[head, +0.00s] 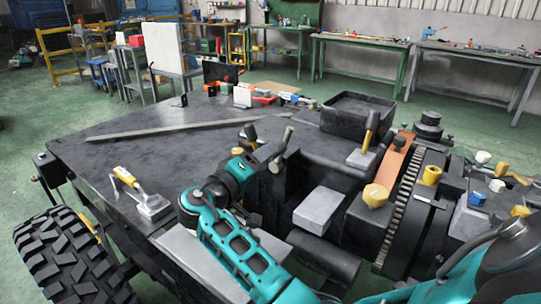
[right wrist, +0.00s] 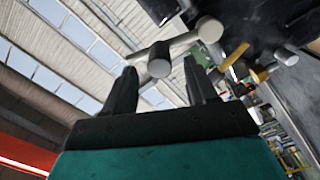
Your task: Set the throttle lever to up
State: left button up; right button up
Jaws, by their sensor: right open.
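My right gripper (head: 270,152) is open at the near edge of the machine's dark chassis, beside a grey lever (head: 286,139). In the right wrist view, a grey bar with a dark round end (right wrist: 159,60) shows between the open fingertips (right wrist: 161,70). I cannot tell whether the fingers touch it. A yellow-handled lever (head: 372,125) stands upright on a block to the right. Another yellow-handled lever (head: 128,178) leans on a grey bracket at the left. No label shows which one is the throttle lever. My left gripper is not in view.
The dark chassis deck (head: 130,152) is broad and mostly clear, with a long flat bar (head: 160,130) on it. A large toothed wheel (head: 402,205) and yellow knobs (head: 376,195) stand at the right. A black tyre (head: 70,258) is at the front left.

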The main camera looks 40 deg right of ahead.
jog(key=v, duration=0.9)
jog(key=shift+b, duration=0.3)
jog(key=shift+a, duration=0.1)
